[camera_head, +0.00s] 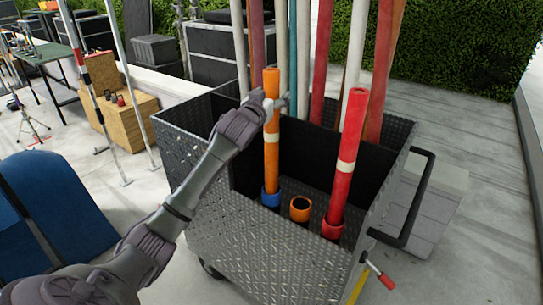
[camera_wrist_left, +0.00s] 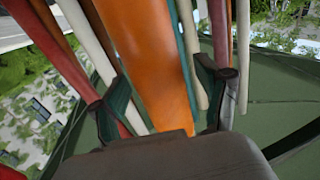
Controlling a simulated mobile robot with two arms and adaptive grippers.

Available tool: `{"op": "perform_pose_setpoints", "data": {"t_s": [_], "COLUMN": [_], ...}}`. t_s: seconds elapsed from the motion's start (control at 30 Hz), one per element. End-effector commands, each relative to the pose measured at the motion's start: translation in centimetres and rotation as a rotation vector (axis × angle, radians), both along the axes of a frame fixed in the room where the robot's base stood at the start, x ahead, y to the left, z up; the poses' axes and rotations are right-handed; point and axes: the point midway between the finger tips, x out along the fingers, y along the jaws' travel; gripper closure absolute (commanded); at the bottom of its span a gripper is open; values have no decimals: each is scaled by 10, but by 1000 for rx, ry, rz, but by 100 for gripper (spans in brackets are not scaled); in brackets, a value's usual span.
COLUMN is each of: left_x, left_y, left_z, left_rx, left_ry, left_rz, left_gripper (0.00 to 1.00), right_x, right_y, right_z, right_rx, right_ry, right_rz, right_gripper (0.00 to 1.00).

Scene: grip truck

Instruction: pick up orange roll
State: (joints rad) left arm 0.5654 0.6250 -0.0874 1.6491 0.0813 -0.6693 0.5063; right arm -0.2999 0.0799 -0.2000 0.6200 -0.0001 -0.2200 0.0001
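The orange roll (camera_head: 271,150) stands upright in the front part of the metal cart (camera_head: 240,225), its lower end in a blue ring holder (camera_head: 271,198). It has a pale band around its middle. My left gripper (camera_head: 274,103) is at the upper part of the roll, reaching in from the left. In the left wrist view the orange roll (camera_wrist_left: 150,60) runs between the two spread fingers of my left gripper (camera_wrist_left: 163,95). Gaps show beside the roll, so the fingers look open around it. My right gripper is not in view.
A red roll (camera_head: 345,165) leans upright in a red holder to the right. An empty orange holder (camera_head: 300,208) sits between them. Several taller tubes (camera_head: 322,60) stand behind the cart's black divider. A black handle (camera_head: 415,200) juts from the cart's right side.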

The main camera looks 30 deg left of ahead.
Motion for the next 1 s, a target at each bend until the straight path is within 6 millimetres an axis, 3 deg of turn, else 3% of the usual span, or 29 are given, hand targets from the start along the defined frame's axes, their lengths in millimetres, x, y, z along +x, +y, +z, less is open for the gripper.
{"op": "perform_pose_setpoints", "data": {"t_s": [0.07, 0.43, 1.0], "left_x": [0, 0, 0], "left_y": [0, 0, 1], "left_z": [0, 0, 11], "left_rx": [0, 0, 3], "left_ry": [0, 0, -5], "left_rz": [0, 0, 2], "left_gripper": [40, 100, 100], "right_x": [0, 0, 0], "right_y": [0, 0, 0], "right_z": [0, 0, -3], "right_rx": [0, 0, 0], "right_ry": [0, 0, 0], "right_rz": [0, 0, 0], "right_gripper": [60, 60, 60]}}
